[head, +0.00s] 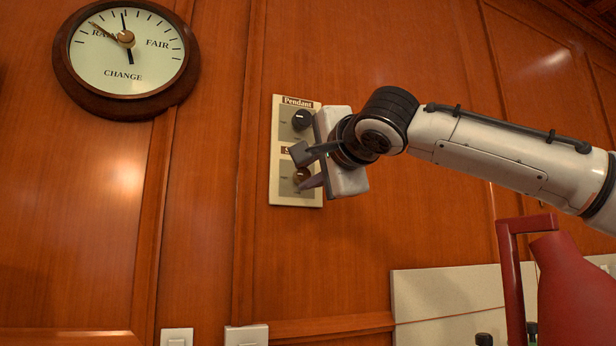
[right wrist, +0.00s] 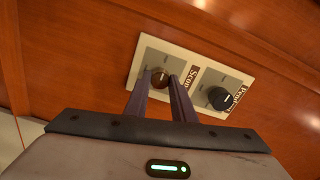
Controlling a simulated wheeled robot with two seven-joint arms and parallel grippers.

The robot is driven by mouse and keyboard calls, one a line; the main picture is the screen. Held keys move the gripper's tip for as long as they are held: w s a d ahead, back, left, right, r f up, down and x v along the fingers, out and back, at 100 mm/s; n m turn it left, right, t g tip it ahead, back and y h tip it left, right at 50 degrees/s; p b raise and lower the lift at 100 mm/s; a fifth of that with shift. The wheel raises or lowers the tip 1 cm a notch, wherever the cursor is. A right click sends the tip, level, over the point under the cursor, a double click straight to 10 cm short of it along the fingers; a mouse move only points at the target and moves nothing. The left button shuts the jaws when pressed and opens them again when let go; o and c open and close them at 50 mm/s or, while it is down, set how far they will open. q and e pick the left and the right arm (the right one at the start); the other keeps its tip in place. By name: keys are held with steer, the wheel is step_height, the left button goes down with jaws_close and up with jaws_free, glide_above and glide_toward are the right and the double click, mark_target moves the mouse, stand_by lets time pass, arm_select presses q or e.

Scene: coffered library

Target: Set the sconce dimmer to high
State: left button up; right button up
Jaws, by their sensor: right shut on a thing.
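A cream dimmer plate (head: 276,185) is mounted on the wood-panelled wall. Its upper knob (head: 301,119) is black and sits under the label "Pendant". The lower brown knob (head: 301,175) is the sconce dimmer; its label is partly hidden by my gripper. My right gripper (head: 307,168) reaches in from the right, shut on the sconce knob. In the right wrist view the two fingers (right wrist: 166,84) stand on either side of the sconce knob (right wrist: 159,77), and the Pendant knob (right wrist: 221,98) is to the right, untouched. The knob's exact setting is too small to read.
A round barometer (head: 124,48) hangs at upper left. Two white wall switches (head: 246,335) (head: 176,337) are low on the wall. A red jug-like object (head: 566,290) and a pale panel (head: 440,290) are at lower right.

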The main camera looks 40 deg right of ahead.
stand_by(0.5)
steer(key=o, duration=1.1)
steer(key=shift+c, duration=0.2)
steer(key=v, duration=1)
steer(key=shift+s+a, duration=0.1)
steer(key=shift+s, duration=0.05)
